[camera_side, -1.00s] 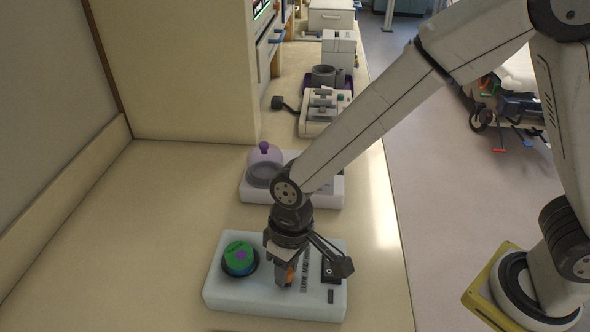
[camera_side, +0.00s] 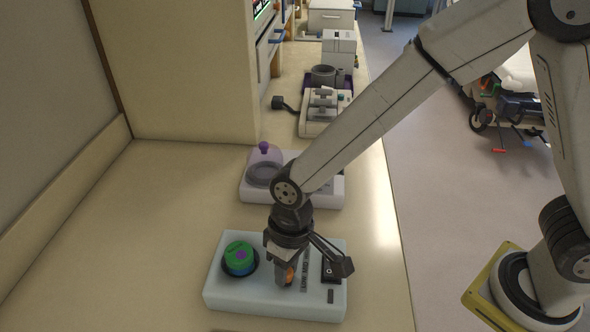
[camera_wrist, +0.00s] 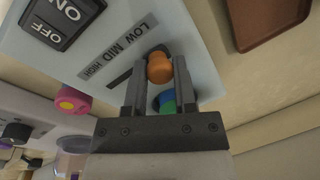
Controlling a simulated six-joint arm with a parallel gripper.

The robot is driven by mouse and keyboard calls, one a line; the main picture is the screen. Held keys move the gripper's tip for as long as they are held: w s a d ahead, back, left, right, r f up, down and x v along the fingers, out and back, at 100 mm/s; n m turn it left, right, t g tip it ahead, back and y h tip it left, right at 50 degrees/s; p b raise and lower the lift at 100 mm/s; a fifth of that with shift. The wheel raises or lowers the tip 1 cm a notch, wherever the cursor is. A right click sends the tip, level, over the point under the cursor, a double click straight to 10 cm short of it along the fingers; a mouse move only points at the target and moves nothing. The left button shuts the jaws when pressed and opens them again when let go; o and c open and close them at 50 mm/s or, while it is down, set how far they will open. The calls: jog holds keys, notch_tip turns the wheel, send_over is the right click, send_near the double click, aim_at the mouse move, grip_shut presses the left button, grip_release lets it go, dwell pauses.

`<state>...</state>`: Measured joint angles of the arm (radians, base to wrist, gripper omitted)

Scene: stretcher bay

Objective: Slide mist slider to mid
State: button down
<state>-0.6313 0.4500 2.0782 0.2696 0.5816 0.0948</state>
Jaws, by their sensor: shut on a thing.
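The mist slider is an orange knob (camera_wrist: 159,67) in a dark slot (camera_wrist: 118,78) on a pale device (camera_side: 225,293); the knob also shows in the side view (camera_side: 290,273). Beside the slot a grey label strip (camera_wrist: 118,48) reads LOW, MID, HIGH. The knob sits toward the LOW end, and the visible slot runs from it toward HIGH. My gripper (camera_wrist: 160,72) points down at the device, with one finger on each side of the knob, shut on it. In the side view my gripper (camera_side: 287,274) partly hides the slot.
A black ON/OFF switch (camera_wrist: 62,20) lies beside the label. A green and blue knob (camera_side: 240,258) stands left of my gripper. Behind is a white unit (camera_side: 328,192) with a purple-topped dome (camera_side: 264,155). The counter at left is clear.

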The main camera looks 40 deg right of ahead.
jog(key=shift+w+d, duration=1.05)
jog(key=shift+w, duration=0.05)
jog(key=shift+c, duration=2)
grip_release()
jog(key=shift+r, duration=0.1)
notch_tip(320, 180, up, 8)
jog(key=d, duration=0.1)
jog(key=shift+w+f, duration=0.2)
jog(key=shift+d, duration=0.15)
